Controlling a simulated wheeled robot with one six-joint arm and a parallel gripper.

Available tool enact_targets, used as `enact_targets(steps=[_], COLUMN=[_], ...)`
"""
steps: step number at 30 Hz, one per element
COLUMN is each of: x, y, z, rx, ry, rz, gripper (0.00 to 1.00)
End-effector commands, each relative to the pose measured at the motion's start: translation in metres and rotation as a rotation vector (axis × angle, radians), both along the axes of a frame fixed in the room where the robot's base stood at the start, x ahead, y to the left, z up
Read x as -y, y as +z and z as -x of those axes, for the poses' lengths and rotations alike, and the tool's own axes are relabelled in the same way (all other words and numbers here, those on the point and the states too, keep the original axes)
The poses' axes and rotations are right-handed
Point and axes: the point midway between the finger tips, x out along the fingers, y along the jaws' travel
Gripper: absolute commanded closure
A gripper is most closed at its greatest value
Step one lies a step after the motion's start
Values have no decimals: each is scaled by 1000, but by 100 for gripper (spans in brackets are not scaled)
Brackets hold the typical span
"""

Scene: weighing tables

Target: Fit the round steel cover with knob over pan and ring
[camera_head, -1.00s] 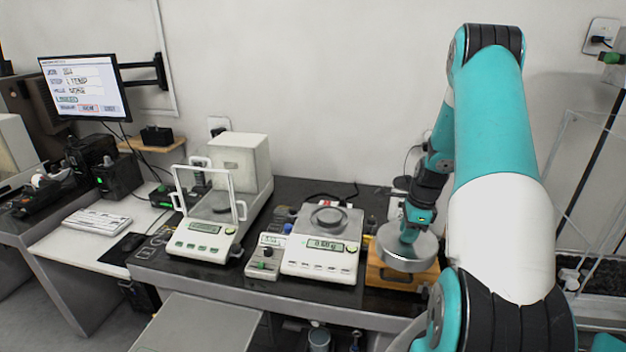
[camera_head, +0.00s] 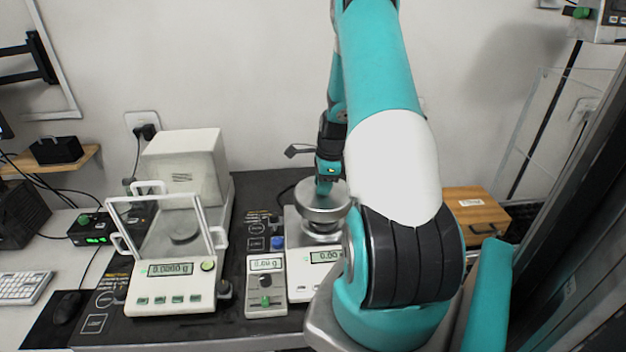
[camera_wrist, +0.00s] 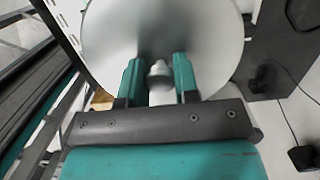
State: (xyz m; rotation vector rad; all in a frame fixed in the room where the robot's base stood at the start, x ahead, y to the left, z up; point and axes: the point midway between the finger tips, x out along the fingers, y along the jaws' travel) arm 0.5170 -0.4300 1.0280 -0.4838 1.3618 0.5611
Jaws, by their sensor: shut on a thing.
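The round steel cover (camera_head: 312,196) hangs from my gripper (camera_head: 326,184), just above the pan (camera_head: 325,236) of the middle balance. In the wrist view the fingers stand on both sides of the cover's knob (camera_wrist: 159,80), shut on it, and the cover's broad top (camera_wrist: 115,35) fills the upper middle. In the head view the cover looks about level and its right side is partly behind my arm. The cover hides most of the pan and the ring. I cannot make out the ring, nor tell how large the gap is.
The balance (camera_head: 300,285) is partly behind my arm. A small control unit (camera_head: 265,287) stands close to its left. A larger balance with a clear-doored frame (camera_head: 170,285) stands further left.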

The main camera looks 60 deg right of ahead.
Motion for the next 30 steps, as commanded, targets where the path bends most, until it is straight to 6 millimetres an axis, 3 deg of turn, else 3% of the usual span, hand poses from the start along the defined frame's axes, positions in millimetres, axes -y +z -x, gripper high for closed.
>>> enact_targets(steps=[16, 30], x=[5, 4], y=[-44, -48], z=[4, 3], rx=[0, 0], ry=[-10, -7], rz=[0, 0], gripper=[100, 100])
